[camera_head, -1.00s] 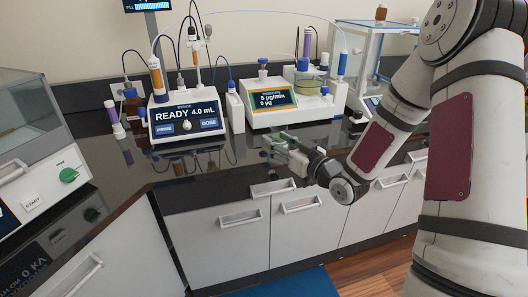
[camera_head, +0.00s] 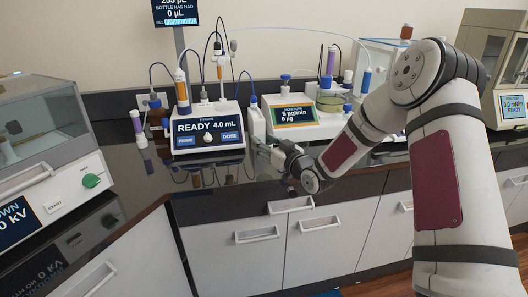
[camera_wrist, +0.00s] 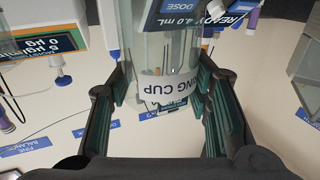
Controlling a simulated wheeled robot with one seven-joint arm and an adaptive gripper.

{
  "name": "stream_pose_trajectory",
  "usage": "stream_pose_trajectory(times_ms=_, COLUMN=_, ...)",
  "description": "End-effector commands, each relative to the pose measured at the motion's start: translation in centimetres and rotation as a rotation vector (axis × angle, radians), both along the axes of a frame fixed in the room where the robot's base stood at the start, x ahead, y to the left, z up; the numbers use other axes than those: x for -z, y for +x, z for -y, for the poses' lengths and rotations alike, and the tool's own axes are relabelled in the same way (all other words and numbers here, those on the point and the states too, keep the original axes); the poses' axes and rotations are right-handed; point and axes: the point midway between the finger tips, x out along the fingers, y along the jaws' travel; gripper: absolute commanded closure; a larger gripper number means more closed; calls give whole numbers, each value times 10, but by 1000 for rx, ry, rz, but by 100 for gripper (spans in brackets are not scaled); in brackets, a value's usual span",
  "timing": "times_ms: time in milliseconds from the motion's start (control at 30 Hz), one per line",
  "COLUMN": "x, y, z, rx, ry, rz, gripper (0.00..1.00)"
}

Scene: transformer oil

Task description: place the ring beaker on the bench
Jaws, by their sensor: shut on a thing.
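My gripper (camera_head: 260,146) is over the back part of the bench, just right of the titrator with the "READY 4.0 mL" screen (camera_head: 207,130). In the wrist view my gripper (camera_wrist: 160,85) has its two dark, green-padded fingers on either side of a clear glass beaker (camera_wrist: 165,55). The beaker bears a white label whose visible part reads "ING CUP"; it shows upside down. My gripper is shut on this beaker. In the head view the beaker is hard to make out against the pale devices. The bench (camera_head: 235,195) has a dark, glossy top.
A white instrument (camera_head: 297,115) with a tilted screen stands right of my gripper. A clear-lidded tester (camera_head: 45,150) fills the left. The bench front before the titrator is clear.

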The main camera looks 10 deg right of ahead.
Motion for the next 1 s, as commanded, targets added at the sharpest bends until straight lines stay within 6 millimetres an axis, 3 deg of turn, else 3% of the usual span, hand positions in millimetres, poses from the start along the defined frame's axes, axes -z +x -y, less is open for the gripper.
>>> stream_pose_trajectory(times_ms=67, x=0, y=6, z=-4, rx=-1, ry=1, rz=2, gripper=88)
stream_pose_trajectory(times_ms=300, x=34, y=6, z=-4, rx=-1, ry=2, rz=-1, gripper=88)
stream_pose_trajectory(times_ms=700, x=39, y=6, z=-3, rx=-1, ry=1, rz=2, gripper=88)
stream_pose_trajectory(times_ms=733, x=40, y=6, z=-3, rx=-1, ry=0, rz=1, gripper=53)
stream_pose_trajectory(times_ms=800, x=39, y=6, z=-3, rx=-1, ry=0, rz=1, gripper=37)
stream_pose_trajectory(times_ms=1000, x=39, y=6, z=-3, rx=-1, ry=0, rz=1, gripper=35)
